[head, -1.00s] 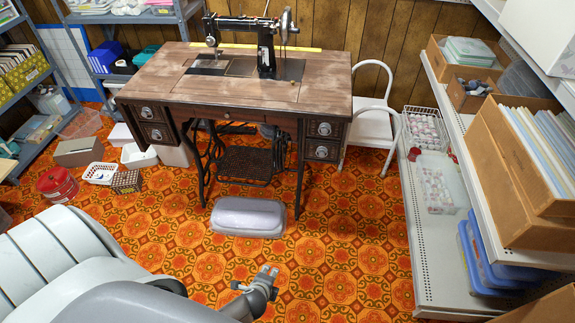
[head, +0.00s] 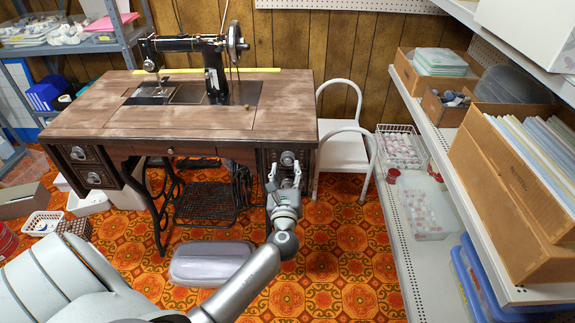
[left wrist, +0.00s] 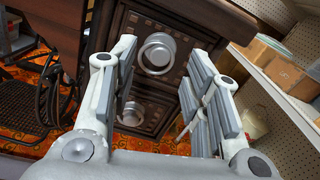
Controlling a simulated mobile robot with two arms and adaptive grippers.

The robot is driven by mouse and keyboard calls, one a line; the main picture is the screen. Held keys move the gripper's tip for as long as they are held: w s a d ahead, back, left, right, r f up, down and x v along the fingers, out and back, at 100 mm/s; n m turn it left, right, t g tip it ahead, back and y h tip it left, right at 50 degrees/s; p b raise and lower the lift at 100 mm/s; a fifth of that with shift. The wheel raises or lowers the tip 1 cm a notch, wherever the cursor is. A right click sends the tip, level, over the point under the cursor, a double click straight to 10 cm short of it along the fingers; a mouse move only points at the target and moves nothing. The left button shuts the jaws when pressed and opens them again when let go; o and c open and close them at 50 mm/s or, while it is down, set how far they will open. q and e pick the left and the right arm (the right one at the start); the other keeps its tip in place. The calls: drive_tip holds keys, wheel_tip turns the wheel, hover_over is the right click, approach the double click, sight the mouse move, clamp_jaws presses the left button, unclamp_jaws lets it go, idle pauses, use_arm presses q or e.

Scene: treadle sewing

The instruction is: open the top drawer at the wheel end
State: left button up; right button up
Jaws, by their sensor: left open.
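The sewing table (head: 100,112) carries a black sewing machine (head: 213,75) with its handwheel (head: 236,42) on the right. Below that end is a stack of two dark drawers. The top drawer (left wrist: 136,24) has a round silver pull (left wrist: 158,53), also seen in the head view (head: 288,158). The lower drawer (left wrist: 153,118) has a similar pull (left wrist: 132,113). My left gripper (head: 284,178) is open in front of the top drawer. In the left wrist view its fingers (left wrist: 162,65) stand either side of the top pull; contact cannot be told. The top drawer looks shut. My right gripper is out of view.
A white chair (head: 343,150) stands just right of the drawers. A metal shelf (head: 425,255) with boxes runs along the right. Patterned floor in front is partly clear.

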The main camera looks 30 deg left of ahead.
sight(288, 162)
use_arm(q)
drive_tip(key=shift+x, duration=2.2)
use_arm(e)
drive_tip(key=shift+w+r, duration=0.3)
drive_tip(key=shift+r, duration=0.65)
use_arm(q)
drive_tip(key=shift+c, duration=0.2)
clamp_jaws()
